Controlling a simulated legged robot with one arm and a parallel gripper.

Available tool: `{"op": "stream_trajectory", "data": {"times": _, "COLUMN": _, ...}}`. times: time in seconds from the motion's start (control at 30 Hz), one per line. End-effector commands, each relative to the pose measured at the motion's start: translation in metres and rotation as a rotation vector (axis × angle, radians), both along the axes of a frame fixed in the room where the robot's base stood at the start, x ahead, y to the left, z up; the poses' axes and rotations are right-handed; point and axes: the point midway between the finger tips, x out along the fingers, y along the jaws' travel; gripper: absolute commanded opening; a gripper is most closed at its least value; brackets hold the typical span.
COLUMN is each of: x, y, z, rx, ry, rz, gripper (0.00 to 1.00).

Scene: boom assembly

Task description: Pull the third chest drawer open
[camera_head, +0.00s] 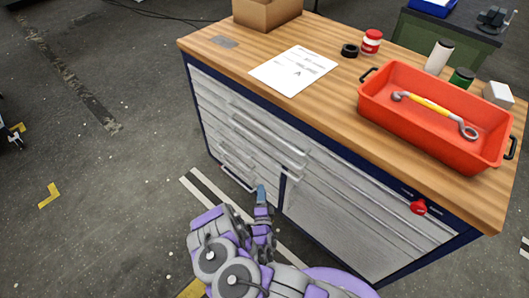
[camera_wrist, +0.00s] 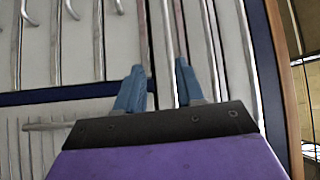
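The chest (camera_head: 300,185) is a workbench with light grey drawer fronts in a dark blue frame. Its left column has several stacked drawers (camera_head: 235,120) with long bar handles; in the wrist view they run as upright strips (camera_wrist: 205,40). I cannot tell for sure which one is the third. My gripper (camera_head: 262,192) is in front of the chest, near the blue post between the two columns. In the wrist view my gripper (camera_wrist: 160,85) has its two blue fingers apart, with bar-like drawer edges (camera_wrist: 168,35) showing between and beyond them. Contact with a handle cannot be told.
The wooden top (camera_head: 345,105) holds a paper sheet (camera_head: 293,70), a red tray (camera_head: 430,115) with a yellow-handled tool, jars and a cardboard box (camera_head: 267,12). A red knob (camera_head: 418,207) is on the right front.

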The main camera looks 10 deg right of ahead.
Motion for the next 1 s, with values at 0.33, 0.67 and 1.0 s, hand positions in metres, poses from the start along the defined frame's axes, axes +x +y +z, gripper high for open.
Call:
{"op": "stream_trajectory", "data": {"times": 0.33, "x": 0.003, "y": -0.004, "z": 0.007, "rx": -0.017, "ry": -0.048, "rz": 0.029, "gripper": 0.38}}
{"op": "stream_trajectory", "data": {"times": 0.67, "x": 0.023, "y": -0.01, "z": 0.01, "rx": -0.015, "ry": -0.047, "rz": 0.027, "gripper": 0.38}}
{"op": "stream_trajectory", "data": {"times": 1.0, "x": 0.048, "y": -0.012, "z": 0.013, "rx": -0.016, "ry": -0.048, "rz": 0.028, "gripper": 0.38}}
